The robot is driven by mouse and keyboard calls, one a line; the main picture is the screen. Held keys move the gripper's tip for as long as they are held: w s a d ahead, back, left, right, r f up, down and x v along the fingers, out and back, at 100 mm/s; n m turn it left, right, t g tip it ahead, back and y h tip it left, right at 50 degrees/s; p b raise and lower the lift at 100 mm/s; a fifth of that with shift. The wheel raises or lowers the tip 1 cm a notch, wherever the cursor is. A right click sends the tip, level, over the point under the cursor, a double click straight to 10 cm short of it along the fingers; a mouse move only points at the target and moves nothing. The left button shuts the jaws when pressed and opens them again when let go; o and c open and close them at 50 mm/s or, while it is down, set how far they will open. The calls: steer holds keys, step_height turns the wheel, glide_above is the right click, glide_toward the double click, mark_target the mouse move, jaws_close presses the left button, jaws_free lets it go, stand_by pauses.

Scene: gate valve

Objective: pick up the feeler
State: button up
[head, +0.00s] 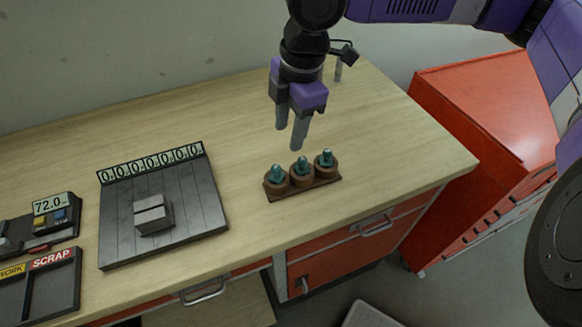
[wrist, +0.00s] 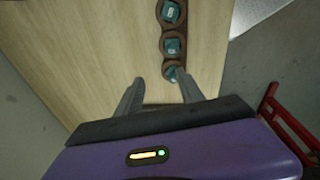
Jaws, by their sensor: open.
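No thing in view is plainly marked as the feeler. Three teal pieces stand upright in round brown cups on a dark brown rack (head: 312,183) on the bench: a left one (head: 277,174), a middle one (head: 302,165) and a right one (head: 326,157). My gripper (head: 290,137) points down with its fingers apart and empty, above the bench and just behind the rack in the head view. In the wrist view the rack runs up from the fingertips (wrist: 160,80), and the nearest teal piece (wrist: 171,74) shows beside the right finger, partly hidden.
A dark slatted board (head: 185,220) with number dials holds a grey block (head: 152,215). At the left are a 72.0 display (head: 53,203) and a tray (head: 40,290) labelled WORK and SCRAP. A red cabinet (head: 480,110) stands at the right. Wood is clear around the rack.

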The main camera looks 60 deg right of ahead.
mark_target(302, 159)
steer(key=s, duration=0.1)
steer(key=s+g, duration=0.1)
steer(key=shift+s+d+f+n, duration=0.1)
steer(key=shift+s+d+n, duration=0.1)
steer(key=shift+s+n, duration=0.15)
steer(key=shift+s+d+f+g, duration=0.1)
steer(key=shift+s+f+g, duration=0.1)
steer(key=shift+g, duration=0.1)
steer(key=shift+w+f+p, duration=0.2)
steer(key=shift+f+p, duration=0.35)
steer(key=shift+f, duration=3.15)
jaws_close()
